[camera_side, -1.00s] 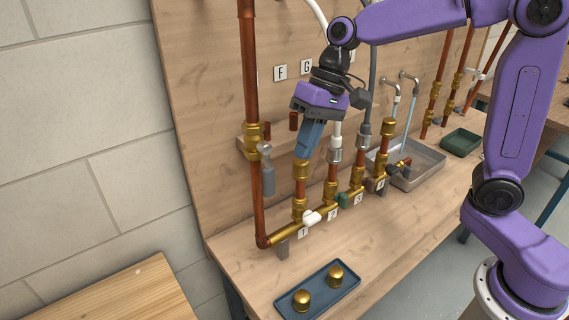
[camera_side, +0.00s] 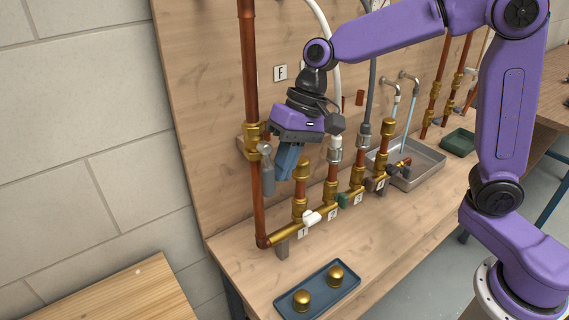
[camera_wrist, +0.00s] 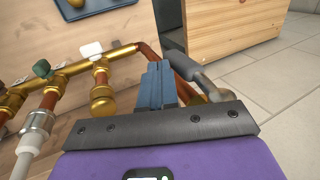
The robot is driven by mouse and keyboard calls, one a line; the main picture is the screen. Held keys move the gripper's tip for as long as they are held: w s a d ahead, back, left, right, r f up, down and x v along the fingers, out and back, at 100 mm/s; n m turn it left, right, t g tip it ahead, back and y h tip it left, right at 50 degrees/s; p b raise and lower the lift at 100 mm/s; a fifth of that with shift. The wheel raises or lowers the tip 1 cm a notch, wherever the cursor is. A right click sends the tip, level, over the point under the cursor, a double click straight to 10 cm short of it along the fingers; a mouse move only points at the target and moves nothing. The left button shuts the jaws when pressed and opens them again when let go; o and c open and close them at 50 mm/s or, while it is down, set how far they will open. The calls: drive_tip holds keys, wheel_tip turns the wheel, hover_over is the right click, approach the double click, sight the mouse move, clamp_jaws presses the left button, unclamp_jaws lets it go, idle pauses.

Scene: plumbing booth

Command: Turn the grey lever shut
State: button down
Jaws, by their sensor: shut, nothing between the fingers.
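The grey lever (camera_side: 268,178) hangs down from the brass valve (camera_side: 254,136) on the tall copper pipe (camera_side: 251,80), roughly in line with the pipe. In the wrist view the grey lever (camera_wrist: 187,56) shows just right of my fingertips, with its metal pivot end nearer the camera. My gripper (camera_side: 283,177) has its blue fingers together and empty, close at the right of the lever in the side view. The closed fingertips also show in the wrist view (camera_wrist: 156,70). I cannot tell whether they touch the lever.
A manifold with capped brass stubs (camera_side: 302,170) stands just right of my fingers, with a white handle (camera_side: 312,218) and a green handle (camera_side: 342,201). A blue tray (camera_side: 318,291) with two brass caps lies in front. A grey basin (camera_side: 425,161) is further right.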

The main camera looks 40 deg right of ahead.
sight(262, 179)
drive_tip(key=shift+a+f+y, duration=0.2)
drive_tip(key=shift+a+y, duration=0.05)
drive_tip(key=shift+y, duration=0.45)
drive_tip(key=shift+a+f+y, duration=0.3)
drive_tip(key=shift+a+y, duration=0.2)
drive_tip(key=shift+y, duration=0.6)
drive_tip(key=a+y, duration=0.1)
drive_tip(key=y, duration=0.2)
drive_tip(key=shift+a+f+y, duration=0.2)
drive_tip(key=shift+a+y, duration=0.1)
drive_tip(key=shift+a, duration=0.1)
drive_tip(key=a+y, duration=0.1)
drive_tip(key=y, duration=0.1)
drive_tip(key=a+y, duration=0.1)
drive_tip(key=y, duration=0.1)
drive_tip(key=shift+r, duration=0.15)
drive_tip(key=y, duration=0.1)
drive_tip(key=a+y, duration=0.1)
drive_tip(key=shift+a+r+y, duration=0.15)
drive_tip(key=shift+r+y, duration=0.15)
drive_tip(key=shift+r, duration=0.1)
drive_tip(key=shift+a+r, duration=0.15)
drive_tip(key=shift+a, duration=0.15)
